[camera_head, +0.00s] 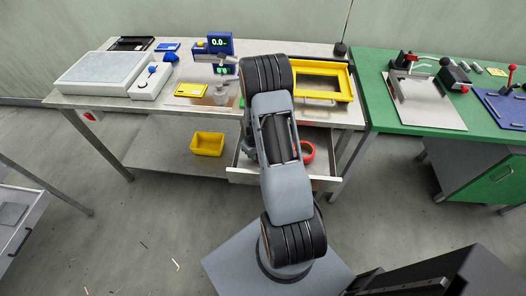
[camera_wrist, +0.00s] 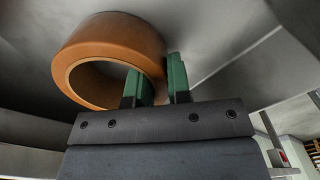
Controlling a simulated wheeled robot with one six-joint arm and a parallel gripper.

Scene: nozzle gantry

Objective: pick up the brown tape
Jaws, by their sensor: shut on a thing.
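The brown tape (camera_wrist: 110,35) is an orange-brown ring in the upper left of the wrist view. My gripper (camera_wrist: 159,80) has green fingertips closed on the tape's wall at its right side, one finger inside the ring and the other outside. In the head view my arm hides both the gripper and the brown tape. I cannot tell whether the tape touches the surface behind it.
An open drawer (camera_head: 240,174) under the workbench (camera_head: 120,104) holds a red ring (camera_head: 307,152), right of my arm. A yellow frame (camera_head: 345,82) lies on the bench, and a yellow bin (camera_head: 207,144) sits below. A green bench (camera_head: 376,110) adjoins at right.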

